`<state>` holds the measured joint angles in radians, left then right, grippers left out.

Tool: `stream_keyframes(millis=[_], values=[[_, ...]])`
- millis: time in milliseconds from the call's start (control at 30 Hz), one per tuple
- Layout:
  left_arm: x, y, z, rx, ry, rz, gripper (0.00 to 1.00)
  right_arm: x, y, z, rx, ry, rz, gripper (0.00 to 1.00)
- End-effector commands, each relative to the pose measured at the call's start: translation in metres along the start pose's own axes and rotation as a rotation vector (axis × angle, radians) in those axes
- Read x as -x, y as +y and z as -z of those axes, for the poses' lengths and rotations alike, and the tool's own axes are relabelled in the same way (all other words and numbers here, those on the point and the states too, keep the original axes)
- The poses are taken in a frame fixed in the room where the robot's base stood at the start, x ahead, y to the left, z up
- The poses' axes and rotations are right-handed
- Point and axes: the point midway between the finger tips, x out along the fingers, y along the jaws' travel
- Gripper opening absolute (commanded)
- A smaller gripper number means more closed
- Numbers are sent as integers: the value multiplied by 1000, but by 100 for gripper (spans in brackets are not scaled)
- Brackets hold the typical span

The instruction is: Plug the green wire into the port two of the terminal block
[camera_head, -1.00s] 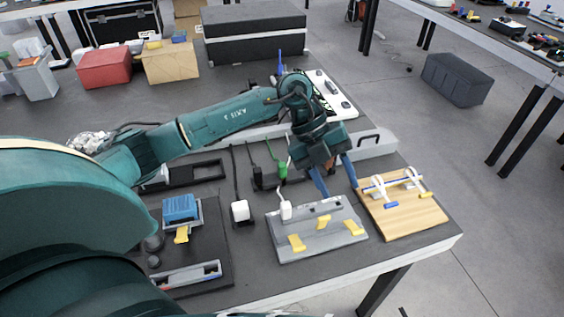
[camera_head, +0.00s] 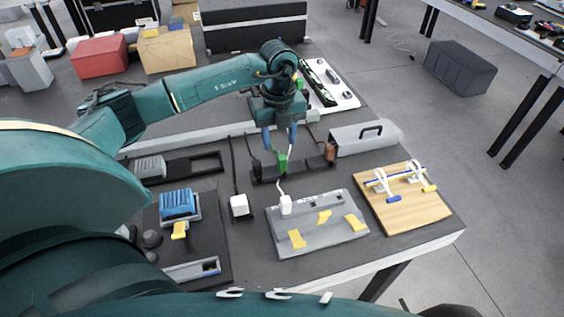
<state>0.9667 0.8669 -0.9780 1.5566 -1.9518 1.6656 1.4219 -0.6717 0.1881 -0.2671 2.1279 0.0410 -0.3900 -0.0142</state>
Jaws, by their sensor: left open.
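My left gripper (camera_head: 280,143) is open, pointing down above the green connector (camera_head: 282,163), with one blue finger on each side and slightly above it. The green connector stands on or just behind a long black strip (camera_head: 302,170); I cannot tell whether it is seated. Its green wire is mostly hidden behind the gripper. A black plug (camera_head: 256,171) and a brown plug (camera_head: 330,153) stand along the same strip. I cannot tell for sure which part is the terminal block or port two. My right gripper is not in view.
A grey fixture (camera_head: 325,238) with yellow levers and a white plug (camera_head: 286,205) stands in front. A wooden board (camera_head: 403,208) is to its right. A blue ribbed part (camera_head: 180,204) is at left.

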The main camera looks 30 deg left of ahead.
Motion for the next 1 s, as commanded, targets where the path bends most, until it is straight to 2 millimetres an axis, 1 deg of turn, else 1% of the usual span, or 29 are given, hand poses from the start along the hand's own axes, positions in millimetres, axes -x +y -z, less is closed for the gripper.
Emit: stream_keyframes(millis=[200,300,400,567,667,1000], values=[[-33,-6,6,0,4,-3,45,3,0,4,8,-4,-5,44],[-43,-5,6,-1,2,-2,45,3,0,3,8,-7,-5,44],[-47,-5,5,-1,1,-2,45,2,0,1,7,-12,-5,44],[-47,-6,5,-2,1,-1,45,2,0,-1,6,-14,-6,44],[-47,-6,5,-2,1,-1,39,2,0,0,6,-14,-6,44],[-46,-6,5,-1,1,0,11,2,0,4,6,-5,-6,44]])
